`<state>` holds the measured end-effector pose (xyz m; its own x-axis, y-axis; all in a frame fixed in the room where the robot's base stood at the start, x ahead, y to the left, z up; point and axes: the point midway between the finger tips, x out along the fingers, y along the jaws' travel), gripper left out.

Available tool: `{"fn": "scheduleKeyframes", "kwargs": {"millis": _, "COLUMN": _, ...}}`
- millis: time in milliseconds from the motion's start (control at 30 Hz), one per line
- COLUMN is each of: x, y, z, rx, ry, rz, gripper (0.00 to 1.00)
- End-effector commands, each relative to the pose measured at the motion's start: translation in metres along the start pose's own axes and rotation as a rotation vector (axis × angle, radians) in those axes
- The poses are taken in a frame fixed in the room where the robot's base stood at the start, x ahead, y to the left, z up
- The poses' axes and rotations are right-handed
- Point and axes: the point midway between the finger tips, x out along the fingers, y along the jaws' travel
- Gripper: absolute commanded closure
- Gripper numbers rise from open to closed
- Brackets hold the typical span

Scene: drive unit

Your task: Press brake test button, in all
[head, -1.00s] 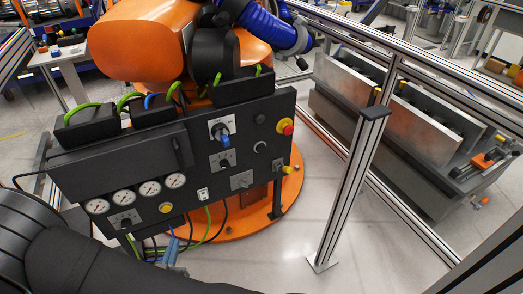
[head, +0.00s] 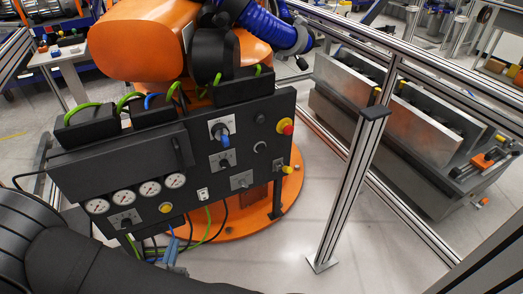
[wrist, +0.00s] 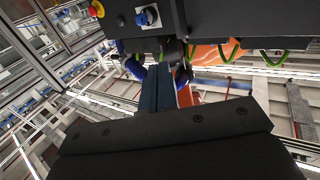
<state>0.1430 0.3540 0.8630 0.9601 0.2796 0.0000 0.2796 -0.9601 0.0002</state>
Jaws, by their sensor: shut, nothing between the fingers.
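The dark control panel (head: 230,193) fills the middle of the head view. I cannot read its labels, so I cannot tell which control is the brake test button. A yellow round button (head: 166,207) sits low on it, right of a black knob. A dark round button in a pale ring (head: 260,147) sits at the right. My gripper (head: 168,250), blue-grey, shows below the panel's lower edge, apart from the yellow button. In the wrist view its two fingers (wrist: 164,72) are together with nothing between them. The panel (wrist: 215,15) shows upside down there, with a blue-handled knob.
A red emergency stop (head: 287,127) is at the panel's right edge. Several pressure gauges (head: 150,188) line its lower left. Green and black cables hang below. A metal fence post (head: 350,190) stands to the right. An orange robot base (head: 285,200) is behind the panel.

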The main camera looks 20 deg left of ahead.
Motion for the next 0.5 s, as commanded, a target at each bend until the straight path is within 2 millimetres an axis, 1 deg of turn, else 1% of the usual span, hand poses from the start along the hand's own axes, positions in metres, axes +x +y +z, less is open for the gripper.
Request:
{"fn": "scheduleKeyframes", "kwargs": {"millis": 133, "x": 0.007, "y": -0.001, "z": 0.004, "rx": -0.004, "ry": -0.010, "rz": 0.008, "gripper": 1.00}}
{"fn": "scheduleKeyframes", "kwargs": {"millis": 267, "x": 0.029, "y": -0.005, "z": 0.013, "rx": -0.018, "ry": -0.035, "rz": 0.025, "gripper": 1.00}}
{"fn": "scheduleKeyframes", "kwargs": {"millis": 367, "x": 0.054, "y": -0.007, "z": 0.024, "rx": -0.034, "ry": -0.064, "rz": 0.043, "gripper": 1.00}}
{"fn": "scheduleKeyframes", "kwargs": {"millis": 500, "x": 0.094, "y": -0.007, "z": 0.040, "rx": -0.061, "ry": -0.106, "rz": 0.065, "gripper": 1.00}}
